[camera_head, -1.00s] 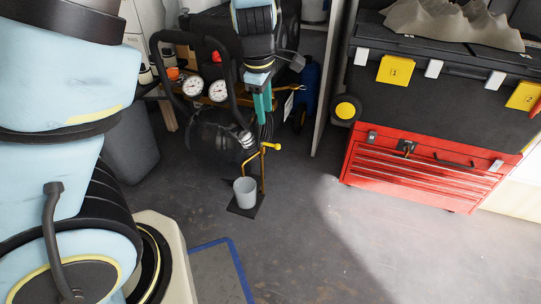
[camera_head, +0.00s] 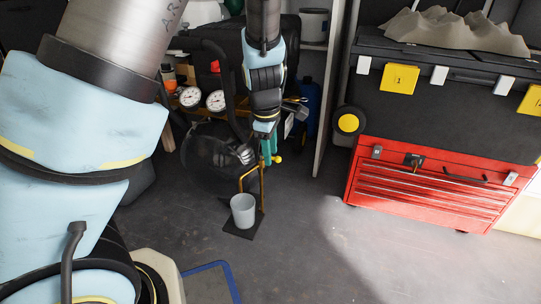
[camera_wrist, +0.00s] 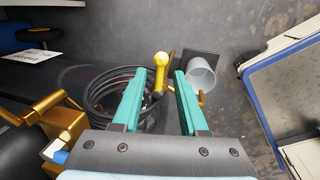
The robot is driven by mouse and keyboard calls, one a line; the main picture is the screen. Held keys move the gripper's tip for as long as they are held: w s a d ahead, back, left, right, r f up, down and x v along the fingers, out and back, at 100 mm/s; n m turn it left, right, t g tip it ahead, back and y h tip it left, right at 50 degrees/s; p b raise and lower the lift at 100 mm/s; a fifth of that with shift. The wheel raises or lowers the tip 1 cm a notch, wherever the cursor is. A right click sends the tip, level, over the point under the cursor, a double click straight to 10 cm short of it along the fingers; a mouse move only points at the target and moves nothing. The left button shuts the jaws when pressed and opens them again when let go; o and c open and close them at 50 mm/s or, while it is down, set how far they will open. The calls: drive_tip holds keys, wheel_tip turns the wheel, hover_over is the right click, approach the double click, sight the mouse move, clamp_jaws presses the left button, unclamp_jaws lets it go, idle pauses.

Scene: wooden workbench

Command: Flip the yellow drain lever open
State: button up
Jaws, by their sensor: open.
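The yellow drain lever (camera_head: 276,159) sits at the top of a thin brass pipe (camera_head: 262,188) on a black base plate. In the wrist view, the lever (camera_wrist: 160,74) lies between the fingertips, with gaps on both sides. My gripper (camera_head: 266,150) has teal fingers and points down at the lever; in the wrist view (camera_wrist: 159,78) its fingers are apart and hold nothing. In the head view the fingers partly hide the lever. A light grey cup (camera_head: 243,210) stands on the plate under the brass spout.
A compressor with two gauges (camera_head: 215,100) and black hoses stands behind on the left. A coiled black hose (camera_wrist: 105,98) lies near the fingers in the wrist view. A red tool chest (camera_head: 435,190) stands at the right.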

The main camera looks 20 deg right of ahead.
drive_tip(key=shift+c, duration=0.3)
clamp_jaws()
idle(0.3)
